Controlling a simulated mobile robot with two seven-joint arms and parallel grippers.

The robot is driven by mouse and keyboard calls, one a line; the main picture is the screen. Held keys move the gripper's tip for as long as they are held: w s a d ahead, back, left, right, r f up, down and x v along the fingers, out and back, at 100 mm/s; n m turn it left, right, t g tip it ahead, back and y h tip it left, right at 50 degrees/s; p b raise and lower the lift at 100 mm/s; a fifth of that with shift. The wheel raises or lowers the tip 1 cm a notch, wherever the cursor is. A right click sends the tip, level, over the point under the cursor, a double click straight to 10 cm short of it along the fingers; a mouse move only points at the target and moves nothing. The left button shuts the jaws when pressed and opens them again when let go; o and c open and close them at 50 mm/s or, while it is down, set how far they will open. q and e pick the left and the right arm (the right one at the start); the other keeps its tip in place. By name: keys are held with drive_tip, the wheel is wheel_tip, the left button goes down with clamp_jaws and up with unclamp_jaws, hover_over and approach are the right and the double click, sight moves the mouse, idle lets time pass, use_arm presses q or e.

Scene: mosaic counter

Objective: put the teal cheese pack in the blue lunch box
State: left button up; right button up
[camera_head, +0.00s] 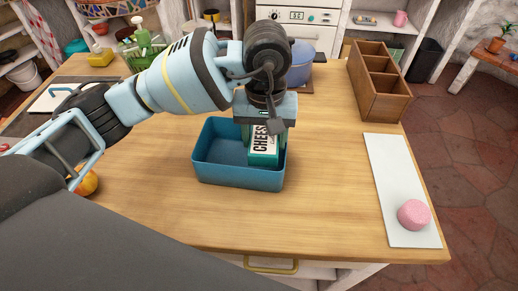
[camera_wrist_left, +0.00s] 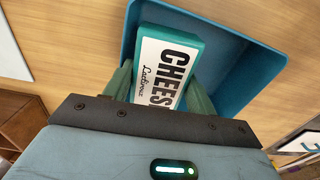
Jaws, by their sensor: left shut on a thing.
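The teal cheese pack (camera_head: 264,146), with a white label reading CHEESE, is upright inside the right part of the blue lunch box (camera_head: 239,180). My left gripper (camera_head: 265,128) points down over the box and is shut on the pack. In the left wrist view the pack (camera_wrist_left: 168,62) sits between the two greenish fingers, within the walls of the lunch box (camera_wrist_left: 262,62). Whether the pack touches the box floor is hidden. My right gripper is not in view.
A wooden divided crate (camera_head: 357,90) stands at the back right. A white board (camera_head: 388,185) with a pink round item (camera_head: 414,214) lies at the right edge. A blue pot (camera_head: 299,70) stands behind my gripper. The counter in front of the box is clear.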

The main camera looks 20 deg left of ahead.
sight(264, 137)
use_arm(q)
drive_tip(key=shift+s+f, duration=0.2)
drive_tip(key=shift+f, duration=2.75)
drive_tip(key=shift+w+f, duration=0.2)
drive_tip(key=shift+c, duration=0.6)
drive_tip(key=o, duration=1.3)
drive_tip(key=shift+r, duration=0.15)
drive_tip(key=shift+c, duration=0.2)
drive_tip(key=shift+r, duration=0.1)
wheel_tip(264, 137, up, 12)
